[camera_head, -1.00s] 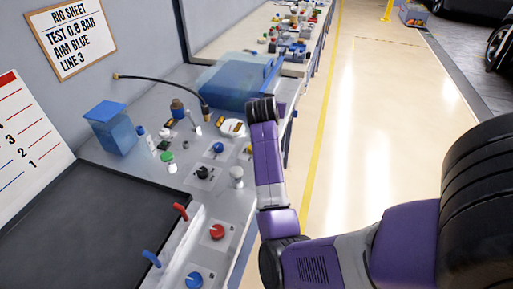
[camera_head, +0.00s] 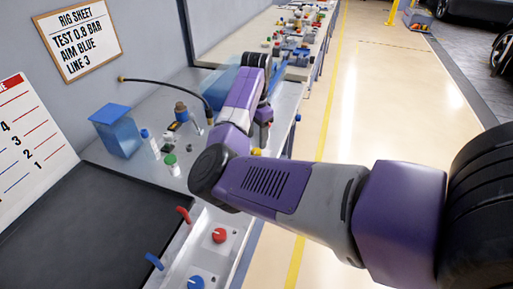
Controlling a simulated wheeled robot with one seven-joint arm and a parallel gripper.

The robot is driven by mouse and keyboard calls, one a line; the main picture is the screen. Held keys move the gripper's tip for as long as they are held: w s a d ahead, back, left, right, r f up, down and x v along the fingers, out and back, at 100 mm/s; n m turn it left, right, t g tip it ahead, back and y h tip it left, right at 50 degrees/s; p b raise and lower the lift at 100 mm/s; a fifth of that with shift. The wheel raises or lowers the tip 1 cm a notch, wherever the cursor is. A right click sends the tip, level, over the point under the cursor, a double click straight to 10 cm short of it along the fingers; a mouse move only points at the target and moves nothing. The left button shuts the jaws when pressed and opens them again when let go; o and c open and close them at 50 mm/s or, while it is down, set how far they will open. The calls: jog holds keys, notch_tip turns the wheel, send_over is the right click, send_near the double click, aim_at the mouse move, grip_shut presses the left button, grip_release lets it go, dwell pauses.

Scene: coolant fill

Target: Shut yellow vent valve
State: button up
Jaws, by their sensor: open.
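A small yellow part (camera_head: 257,152) shows on the bench near its right edge, just beyond my purple forearm. It may be the yellow vent valve; most of it is hidden, so I cannot tell its handle position. My gripper (camera_head: 263,143) points down from the wrist just above and beside this yellow part. It is small and dark in the view, and its jaws are open. I cannot tell whether it touches the yellow part. My arm covers the bench around it.
A red knob (camera_head: 219,236), red lever (camera_head: 184,215), blue lever (camera_head: 154,261) and blue knob (camera_head: 195,282) are at the front. A blue-lidded tank (camera_head: 117,135), green-capped bottle (camera_head: 171,164) and black hose (camera_head: 165,82) stand left of my arm. The floor (camera_head: 370,100) at right is clear.

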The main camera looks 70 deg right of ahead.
aim_at(257, 150)
notch_tip(257, 150, down, 6)
jog(key=shift+r+p, duration=0.15)
jog(key=shift+p, duration=0.2)
jog(key=shift+c, duration=0.5)
grip_shut()
